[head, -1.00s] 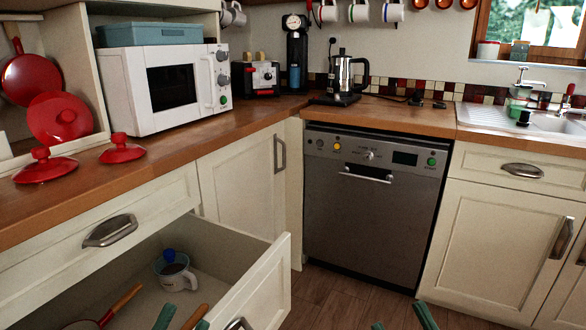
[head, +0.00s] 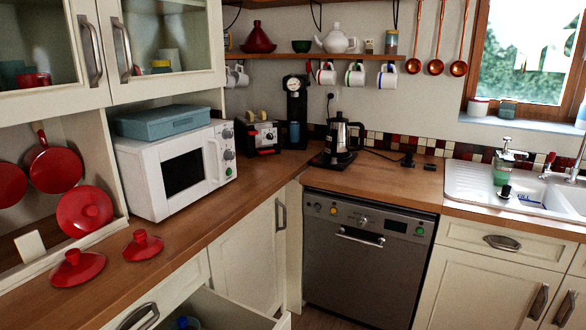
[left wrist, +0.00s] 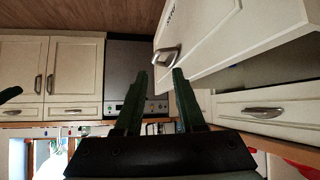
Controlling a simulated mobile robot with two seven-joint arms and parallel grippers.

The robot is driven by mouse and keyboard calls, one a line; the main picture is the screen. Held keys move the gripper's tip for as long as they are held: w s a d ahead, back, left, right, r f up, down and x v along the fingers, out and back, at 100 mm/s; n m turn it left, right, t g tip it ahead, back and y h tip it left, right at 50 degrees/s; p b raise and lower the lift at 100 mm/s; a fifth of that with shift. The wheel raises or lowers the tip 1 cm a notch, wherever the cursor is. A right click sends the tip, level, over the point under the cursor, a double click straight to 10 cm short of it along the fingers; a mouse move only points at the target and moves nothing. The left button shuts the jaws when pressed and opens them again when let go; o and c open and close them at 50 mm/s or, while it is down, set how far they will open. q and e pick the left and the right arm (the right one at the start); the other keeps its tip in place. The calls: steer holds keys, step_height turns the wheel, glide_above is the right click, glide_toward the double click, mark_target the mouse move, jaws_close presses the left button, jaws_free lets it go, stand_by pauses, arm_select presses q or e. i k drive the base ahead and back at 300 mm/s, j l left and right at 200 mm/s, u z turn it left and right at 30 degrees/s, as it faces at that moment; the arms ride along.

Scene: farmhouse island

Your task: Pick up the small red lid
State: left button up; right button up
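The small red lid (head: 143,247) lies knob up on the left wooden counter in the head view, in front of the microwave. A larger red lid (head: 77,269) lies beside it, to its left and nearer me. No gripper shows in the head view now. In the left wrist view my left gripper (left wrist: 159,74) has its two green fingers apart with nothing between them. It is near the cabinet fronts, away from the lids. A dark green piece at that view's left edge looks like part of my right gripper (left wrist: 10,94); its opening cannot be seen.
A big red lid (head: 85,211) leans at the back of the counter, near red pans (head: 54,168). The white microwave (head: 172,172) stands behind the small lid. An open drawer (head: 232,308) juts out below the counter.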

mark_target(143, 247)
steer(key=u, duration=1.05)
steer(key=l+z, duration=0.1)
steer(key=l, duration=0.85)
